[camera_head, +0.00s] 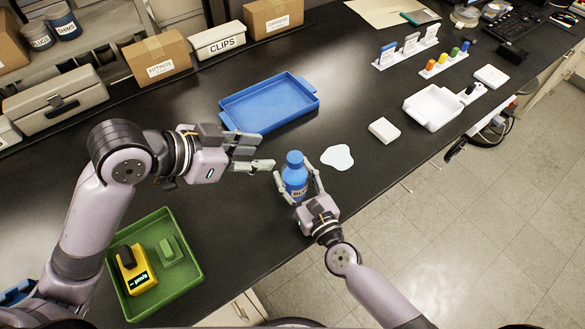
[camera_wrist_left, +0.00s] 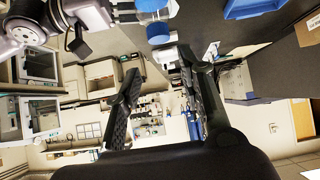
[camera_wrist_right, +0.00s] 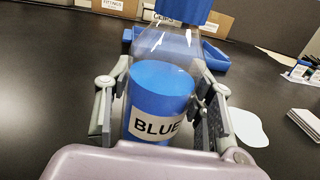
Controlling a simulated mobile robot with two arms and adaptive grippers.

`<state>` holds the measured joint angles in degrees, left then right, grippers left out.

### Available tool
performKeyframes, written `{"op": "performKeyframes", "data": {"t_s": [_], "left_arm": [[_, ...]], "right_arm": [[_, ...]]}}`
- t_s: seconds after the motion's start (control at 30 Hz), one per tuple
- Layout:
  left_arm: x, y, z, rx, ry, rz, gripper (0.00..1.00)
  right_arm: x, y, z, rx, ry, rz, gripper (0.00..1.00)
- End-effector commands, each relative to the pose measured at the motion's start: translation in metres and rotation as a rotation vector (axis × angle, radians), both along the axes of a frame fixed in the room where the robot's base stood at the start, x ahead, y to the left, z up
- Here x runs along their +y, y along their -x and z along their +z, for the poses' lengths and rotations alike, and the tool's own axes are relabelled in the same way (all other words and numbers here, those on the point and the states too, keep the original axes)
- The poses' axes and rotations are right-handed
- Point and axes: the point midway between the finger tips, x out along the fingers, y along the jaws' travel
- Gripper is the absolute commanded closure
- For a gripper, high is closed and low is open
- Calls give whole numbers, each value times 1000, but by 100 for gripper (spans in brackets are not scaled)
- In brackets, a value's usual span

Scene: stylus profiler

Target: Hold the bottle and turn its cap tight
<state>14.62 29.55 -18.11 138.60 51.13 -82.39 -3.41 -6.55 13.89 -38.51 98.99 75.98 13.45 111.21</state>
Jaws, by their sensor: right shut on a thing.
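The bottle (camera_wrist_right: 160,92) is clear with blue contents, a label reading "BLUE" and a blue cap (camera_head: 294,158). It stands upright on the black bench in the head view. My right gripper (camera_head: 298,185) is shut on the bottle's body, one finger on each side. My left gripper (camera_head: 268,155) is open and empty, just left of the cap at about its height, fingers pointing toward it. In the left wrist view the cap (camera_wrist_left: 158,33) shows beyond the spread fingers. The cap sits on the bottle's neck; how tight it is cannot be seen.
A blue tray (camera_head: 226,119) lies behind the bottle. A white puddle-shaped patch (camera_head: 337,157) is right of it, with a white block (camera_head: 384,130) beyond. A green tray (camera_head: 196,284) with a yellow device (camera_head: 136,270) is at front left. Boxes line the back.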

Motion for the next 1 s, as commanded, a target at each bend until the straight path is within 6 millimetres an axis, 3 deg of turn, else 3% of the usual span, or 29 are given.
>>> {"op": "performKeyframes", "data": {"t_s": [0.2,0.53,0.8,1.0], "left_arm": [[-12,-11,-3,6,-56,-105,47],[-39,-40,-1,27,-280,-515,47],[-36,-61,21,52,-446,-809,47],[-29,-70,38,67,-507,-925,47]], "right_arm": [[0,0,0,0,0,0,100],[0,0,0,0,0,0,100],[0,0,0,0,0,0,100],[0,0,0,1,0,0,100]]}}
